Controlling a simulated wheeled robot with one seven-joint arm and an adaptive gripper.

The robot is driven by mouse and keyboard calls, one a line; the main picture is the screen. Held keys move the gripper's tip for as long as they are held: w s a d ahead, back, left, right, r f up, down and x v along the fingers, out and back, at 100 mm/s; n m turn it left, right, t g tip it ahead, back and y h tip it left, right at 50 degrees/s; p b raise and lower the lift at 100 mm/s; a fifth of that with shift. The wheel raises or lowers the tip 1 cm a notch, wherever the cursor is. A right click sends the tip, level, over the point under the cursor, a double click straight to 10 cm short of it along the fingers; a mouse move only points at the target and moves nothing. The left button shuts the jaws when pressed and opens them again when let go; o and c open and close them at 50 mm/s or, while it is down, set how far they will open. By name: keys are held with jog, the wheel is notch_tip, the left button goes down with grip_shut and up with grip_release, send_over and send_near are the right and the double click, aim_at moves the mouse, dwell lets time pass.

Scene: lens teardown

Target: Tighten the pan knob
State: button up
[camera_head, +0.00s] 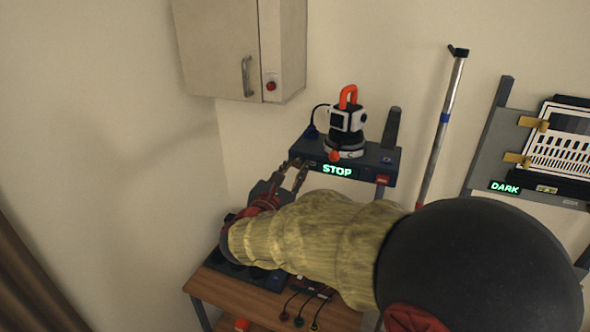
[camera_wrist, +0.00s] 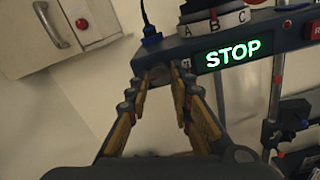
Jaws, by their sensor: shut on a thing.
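My gripper (camera_head: 294,167) is at the left end of the dark shelf (camera_head: 375,165), just below and in front of its edge. In the wrist view, the fingertips of my gripper (camera_wrist: 161,76) close on a small grey part (camera_wrist: 158,74) at the shelf's left front corner. The fingers hide most of this part, and I cannot tell if it is the pan knob. On the shelf stands a black and white device (camera_head: 347,120) with an orange handle. Its round base has an orange-red knob (camera_head: 334,155) in front and a lettered ring (camera_wrist: 214,24).
A lit STOP sign (camera_head: 337,170) is on the shelf front. A wall cabinet (camera_head: 218,45) hangs at upper left. A silver pole (camera_head: 440,130) and a DARK-labelled rack (camera_head: 490,150) stand to the right. A wooden table (camera_head: 232,293) with cables is below.

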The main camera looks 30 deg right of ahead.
grip_shut()
jog(key=shift+f+m+b, duration=0.15)
jog(key=shift+m+b, duration=0.25)
jog(key=shift+b, duration=0.65)
jog(key=m+b, duration=0.1)
jog(key=b, duration=0.3)
jog(key=shift+f+m, duration=0.2)
jog(key=shift+m, duration=0.1)
jog(key=m+b, duration=0.6)
jog(key=b, duration=0.7)
jog(key=shift+b, duration=0.3)
jog(key=m+b, duration=0.5)
jog(key=b, duration=0.4)
jog(key=shift+w+a+r, duration=0.1)
jog(key=m+b, duration=0.2)
jog(key=b, duration=0.2)
jog(key=shift+r, duration=0.1)
jog(key=m+b, duration=0.2)
jog(key=b, duration=0.1)
jog(key=shift+r, duration=0.2)
jog(key=shift+r+m, duration=0.1)
jog(key=shift+m, duration=0.3)
